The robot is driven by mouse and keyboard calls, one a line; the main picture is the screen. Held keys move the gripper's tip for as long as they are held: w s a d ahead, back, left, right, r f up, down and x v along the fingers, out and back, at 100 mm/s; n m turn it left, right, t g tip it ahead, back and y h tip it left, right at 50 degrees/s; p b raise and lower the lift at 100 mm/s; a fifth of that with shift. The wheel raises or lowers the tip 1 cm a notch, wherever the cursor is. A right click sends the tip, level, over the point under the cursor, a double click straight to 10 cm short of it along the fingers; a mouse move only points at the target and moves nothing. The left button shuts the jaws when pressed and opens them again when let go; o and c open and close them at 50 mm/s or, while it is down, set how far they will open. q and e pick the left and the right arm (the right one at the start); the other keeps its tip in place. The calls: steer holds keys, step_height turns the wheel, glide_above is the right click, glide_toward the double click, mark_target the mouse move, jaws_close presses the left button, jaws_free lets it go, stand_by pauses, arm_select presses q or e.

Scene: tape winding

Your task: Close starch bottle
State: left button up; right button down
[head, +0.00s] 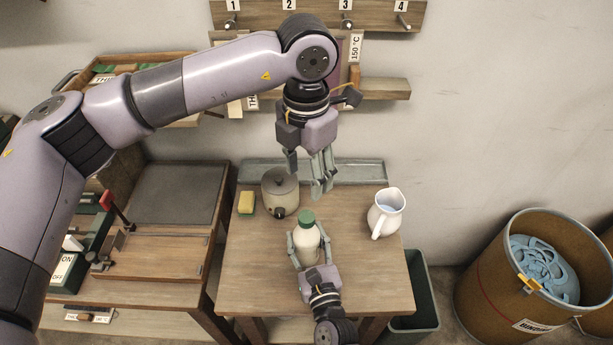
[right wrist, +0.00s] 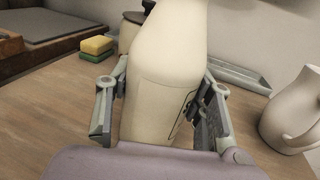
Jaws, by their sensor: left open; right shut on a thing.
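The starch bottle (head: 307,238) is cream-white with a green cap (head: 307,217) on its top. It stands upright on the wooden table (head: 250,280). My right gripper (head: 308,240) is shut on the bottle's body from the front, one finger on each side. In the right wrist view the bottle (right wrist: 165,85) fills the middle between the two fingers, and its top is out of the picture. My left gripper (head: 323,184) is open and empty, pointing down, above and behind the bottle. Whether the cap is fully seated cannot be told.
A lidded pot (head: 280,192) and a yellow-green sponge (head: 246,203) stand left of the bottle. A white jug (head: 385,213) stands to the right. A grey tray (head: 350,173) runs along the back. A bin (head: 520,290) stands on the floor at right.

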steer(key=c, duration=0.7)
jaws_free()
steer(key=v, duration=1.2)
